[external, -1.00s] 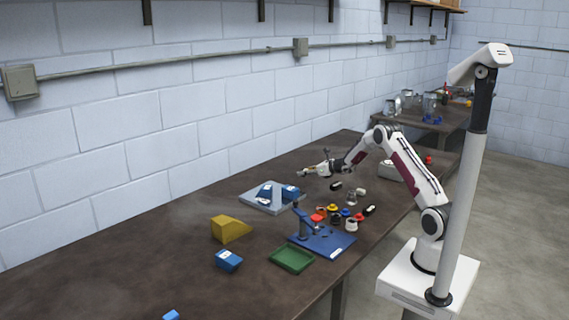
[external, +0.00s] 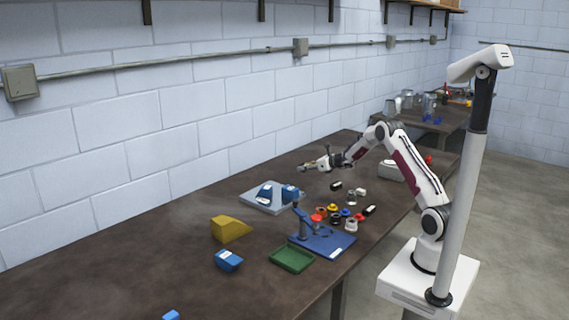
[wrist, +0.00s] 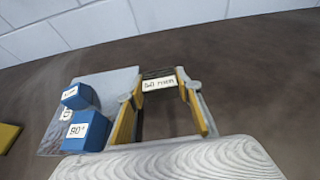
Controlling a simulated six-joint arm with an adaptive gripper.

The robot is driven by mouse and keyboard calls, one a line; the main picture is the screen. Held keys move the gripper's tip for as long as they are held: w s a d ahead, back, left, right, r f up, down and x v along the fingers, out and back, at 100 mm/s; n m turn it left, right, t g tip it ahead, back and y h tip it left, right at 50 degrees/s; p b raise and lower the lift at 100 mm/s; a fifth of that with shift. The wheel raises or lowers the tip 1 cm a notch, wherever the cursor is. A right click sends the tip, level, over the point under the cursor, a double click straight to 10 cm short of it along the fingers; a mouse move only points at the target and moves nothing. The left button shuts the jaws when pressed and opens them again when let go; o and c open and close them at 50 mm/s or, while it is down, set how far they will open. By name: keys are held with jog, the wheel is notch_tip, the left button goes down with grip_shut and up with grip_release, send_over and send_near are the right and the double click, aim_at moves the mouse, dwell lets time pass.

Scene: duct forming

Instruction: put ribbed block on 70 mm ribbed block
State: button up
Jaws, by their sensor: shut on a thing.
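My gripper (external: 306,167) is above the far side of the table, to the right of and beyond the grey plate. In the wrist view my gripper (wrist: 161,86) has its yellow-lined fingers shut on a dark block (wrist: 158,83) with a white label. The label seems to end in "mm"; its number is hard to read. The held block is clear of the other things. Small dark pieces with white marks, one (external: 336,186) near the gripper and one (external: 370,210) nearer the front edge, lie on the table. I cannot tell which is the 70 mm ribbed block.
The grey plate (external: 254,204) carries blue blocks, one (wrist: 82,130) with an angle label. A blue fixture (external: 325,243), a green tray (external: 292,259), a yellow wedge (external: 230,229) and small coloured parts stand nearer the front.

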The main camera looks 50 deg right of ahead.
jog(key=shift+r, duration=0.1)
jog(key=shift+s+d+r, duration=0.1)
jog(key=shift+s+r, duration=0.15)
jog(key=shift+r, duration=0.2)
jog(key=s+d+r+m+g+h, duration=0.1)
jog(key=s+d+r+m+h, duration=0.1)
jog(key=s+r, duration=0.9)
jog(key=s+d+r+m+g+h, duration=0.1)
jog(key=s+r+m+h, duration=0.3)
jog(key=s+r, duration=0.8)
jog(key=s+d+r+m+g+h, duration=0.1)
jog(key=s+d+r+m+h, duration=0.1)
jog(key=s+r, duration=0.9)
jog(key=shift+s+d+r+m+h, duration=0.35)
jog(key=shift+s+d+h, duration=0.6)
jog(key=shift+s, duration=2.55)
jog(key=shift+f, duration=0.1)
jog(key=shift+f, duration=0.1)
